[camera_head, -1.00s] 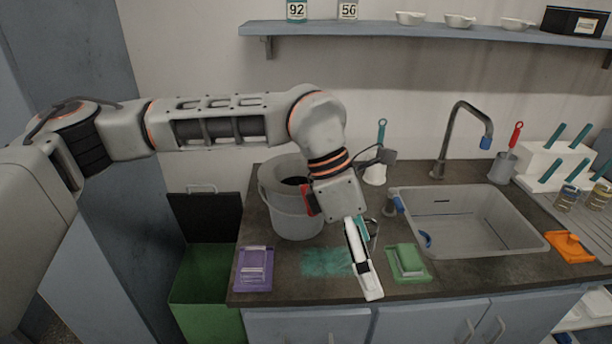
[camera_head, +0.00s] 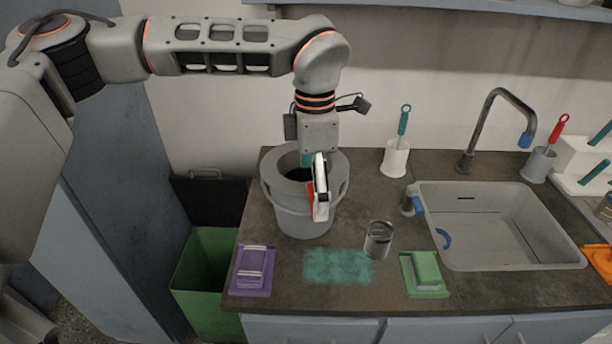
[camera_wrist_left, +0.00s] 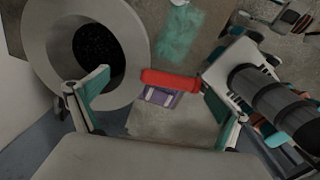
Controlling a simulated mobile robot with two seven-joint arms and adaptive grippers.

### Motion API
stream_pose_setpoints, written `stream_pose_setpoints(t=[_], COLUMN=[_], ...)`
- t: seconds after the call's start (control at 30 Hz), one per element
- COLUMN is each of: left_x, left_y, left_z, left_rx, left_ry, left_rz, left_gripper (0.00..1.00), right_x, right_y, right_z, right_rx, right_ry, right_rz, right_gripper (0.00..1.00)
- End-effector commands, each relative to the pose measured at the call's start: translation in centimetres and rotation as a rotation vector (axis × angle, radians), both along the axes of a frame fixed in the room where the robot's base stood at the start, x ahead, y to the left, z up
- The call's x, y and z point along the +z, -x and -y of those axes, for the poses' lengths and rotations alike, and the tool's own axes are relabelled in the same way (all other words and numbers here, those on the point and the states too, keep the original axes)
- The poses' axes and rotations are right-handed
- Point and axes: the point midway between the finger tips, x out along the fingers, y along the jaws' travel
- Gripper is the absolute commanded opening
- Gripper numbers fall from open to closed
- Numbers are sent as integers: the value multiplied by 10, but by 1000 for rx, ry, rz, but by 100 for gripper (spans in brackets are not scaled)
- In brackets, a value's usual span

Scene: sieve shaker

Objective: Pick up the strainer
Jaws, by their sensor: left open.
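The strainer appears to be the wide grey ring with a dark inner area (camera_wrist_left: 60,28) set in the top of a grey bucket (camera_head: 300,217). Its red handle (camera_wrist_left: 170,80) sticks out from the rim and also shows beside the finger in the head view (camera_head: 311,200). My left gripper (camera_head: 317,205) points down over the bucket's right front side. It is open, and in the left wrist view the handle shows between its teal-padded fingers (camera_wrist_left: 155,98). Contact with the handle cannot be told. The wrist and finger hide part of the rim. My right gripper is not in view.
A metal cup (camera_head: 378,240) stands right of the bucket, near teal powder (camera_head: 338,266). A purple dish (camera_head: 252,270), a green dish (camera_head: 425,275), a brush holder (camera_head: 396,158) and a sink (camera_head: 500,225) are around. A green bin (camera_head: 205,280) stands left of the counter.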

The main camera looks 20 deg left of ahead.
Motion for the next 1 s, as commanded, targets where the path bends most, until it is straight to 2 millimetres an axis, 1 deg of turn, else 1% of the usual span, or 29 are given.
stream_pose_setpoints(t=[0.03,0.17,0.23,0.4,0.43,0.47,0.5,0.57,0.6,0.87,1.0], left_x=[-9,-26,-30,-30,-30,-30,-30,-30,-30,-29,-25], left_y=[2,2,1,1,1,1,1,1,1,1,1], left_z=[1,1,1,1,1,1,1,1,1,2,1], left_rx=[-3,-1,-2,-1,-1,-1,-1,-1,-1,-1,-1], left_ry=[0,0,1,1,1,1,1,1,1,0,0], left_rz=[-4,-2,0,0,0,0,0,0,0,1,1], left_gripper=[100,100,100,100,97,90,79,64,60,60,59], right_x=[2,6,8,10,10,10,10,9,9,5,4], right_y=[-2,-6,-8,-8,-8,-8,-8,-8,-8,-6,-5], right_z=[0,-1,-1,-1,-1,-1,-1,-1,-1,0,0], right_rx=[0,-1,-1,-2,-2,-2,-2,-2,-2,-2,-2], right_ry=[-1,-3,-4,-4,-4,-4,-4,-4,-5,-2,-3], right_rz=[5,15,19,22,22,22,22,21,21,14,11], right_gripper=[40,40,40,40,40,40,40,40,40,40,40])
